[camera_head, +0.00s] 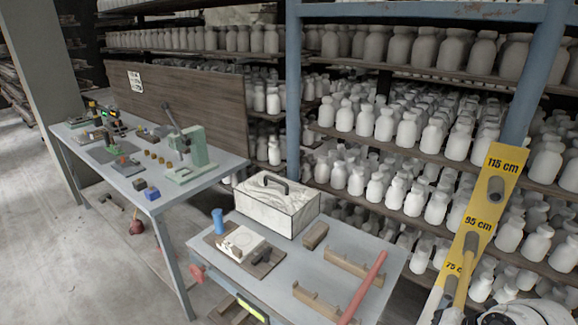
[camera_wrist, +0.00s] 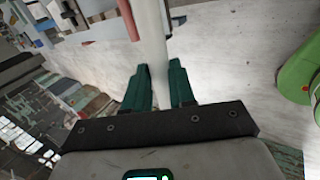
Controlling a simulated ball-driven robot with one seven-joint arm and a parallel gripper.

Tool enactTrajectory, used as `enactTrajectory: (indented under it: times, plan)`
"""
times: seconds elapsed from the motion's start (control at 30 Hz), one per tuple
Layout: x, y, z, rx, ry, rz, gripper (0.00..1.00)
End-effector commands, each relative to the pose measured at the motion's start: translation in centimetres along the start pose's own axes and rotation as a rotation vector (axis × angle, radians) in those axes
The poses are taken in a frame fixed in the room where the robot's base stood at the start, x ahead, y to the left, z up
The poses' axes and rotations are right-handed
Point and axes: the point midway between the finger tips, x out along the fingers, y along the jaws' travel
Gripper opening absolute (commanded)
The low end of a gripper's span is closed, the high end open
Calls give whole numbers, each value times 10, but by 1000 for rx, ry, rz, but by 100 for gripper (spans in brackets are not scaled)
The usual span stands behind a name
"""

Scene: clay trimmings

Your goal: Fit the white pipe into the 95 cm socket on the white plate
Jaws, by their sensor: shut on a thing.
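In the wrist view my gripper (camera_wrist: 161,72) has its two green fingers on either side of a white pipe (camera_wrist: 152,40) and is shut on it. The pipe runs up out of the picture. In the head view a tall leaning board (camera_head: 505,160) at the right is yellow, with a paler lower part. It bears the labels 115 cm, 95 cm and 75 cm. A grey socket (camera_head: 495,189) sits below 115 cm. Below 95 cm is a socket (camera_head: 471,241) with a tan rod-like shape below it. My gripper and the held pipe are not clearly seen there.
A grey table (camera_head: 215,222) holds a white marbled box (camera_head: 278,208), a blue cylinder (camera_head: 218,221) and wooden racks (camera_head: 318,300) with a red pipe (camera_head: 364,285). Shelves of white bottles (camera_head: 380,125) stand behind. A workbench (camera_head: 150,195) is at left. The floor (camera_head: 35,240) at far left is clear.

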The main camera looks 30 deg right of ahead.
Motion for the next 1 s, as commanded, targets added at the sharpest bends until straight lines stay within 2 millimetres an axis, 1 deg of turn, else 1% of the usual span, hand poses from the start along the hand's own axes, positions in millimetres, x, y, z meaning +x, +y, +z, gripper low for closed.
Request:
enactTrajectory:
  times: [0.13, 0.47, 1.0]
  plan:
    - [8, 3, -7, 45, -31, 2, 0]
    - [38, 15, -27, 236, -158, 1, 0]
    - [116, 47, -76, 736, -497, 2, 0]
